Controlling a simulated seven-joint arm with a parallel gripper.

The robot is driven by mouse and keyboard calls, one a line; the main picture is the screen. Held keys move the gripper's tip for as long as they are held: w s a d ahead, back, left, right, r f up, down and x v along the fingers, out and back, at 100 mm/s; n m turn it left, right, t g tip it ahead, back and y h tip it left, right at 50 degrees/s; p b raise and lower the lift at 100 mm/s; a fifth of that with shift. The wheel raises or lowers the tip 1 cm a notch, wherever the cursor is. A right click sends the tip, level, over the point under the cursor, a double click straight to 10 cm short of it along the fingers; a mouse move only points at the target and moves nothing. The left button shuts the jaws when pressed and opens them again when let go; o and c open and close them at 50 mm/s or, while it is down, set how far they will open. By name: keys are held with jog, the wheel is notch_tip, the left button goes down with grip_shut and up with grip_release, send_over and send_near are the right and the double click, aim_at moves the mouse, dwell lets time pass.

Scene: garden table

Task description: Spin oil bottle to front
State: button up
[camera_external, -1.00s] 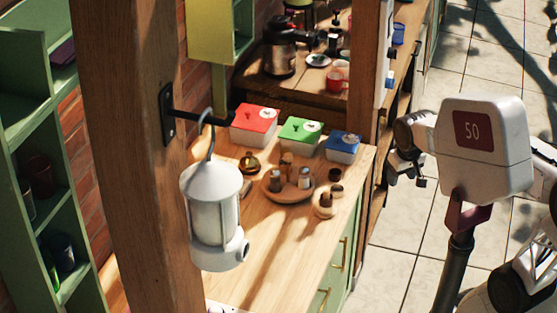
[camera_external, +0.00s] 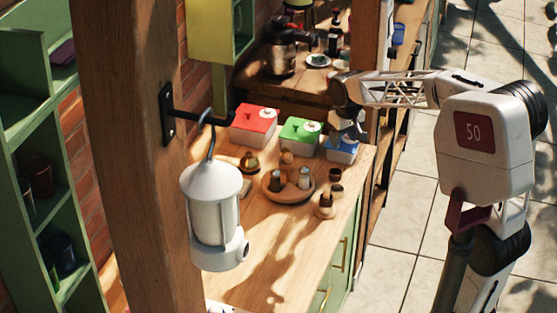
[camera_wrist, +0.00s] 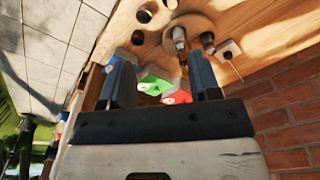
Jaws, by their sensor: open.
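A round wooden tray (camera_external: 290,199) stands on the counter and holds several small bottles and shakers. A dark brown bottle (camera_external: 276,182) is at its left, a pale shaker (camera_external: 305,178) at its right, and a wooden piece (camera_external: 286,159) at its back. I cannot tell for sure which is the oil bottle.
Boxes with red (camera_external: 254,118), green (camera_external: 300,131) and blue (camera_external: 342,147) lids line the back of the counter. Small jars (camera_external: 326,206) stand right of the tray, and a dark piece (camera_external: 250,161) stands left. A lantern (camera_external: 211,210) hangs near the camera. The front counter is clear.

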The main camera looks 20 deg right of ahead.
jog(key=n+g, duration=0.1)
send_over(288, 155)
notch_tip(288, 155, down, 9)
jog(key=shift+r, duration=0.2)
jog(key=shift+f, duration=0.15)
jog(key=shift+f, duration=3.75)
jog(key=shift+c, duration=0.3)
grip_shut()
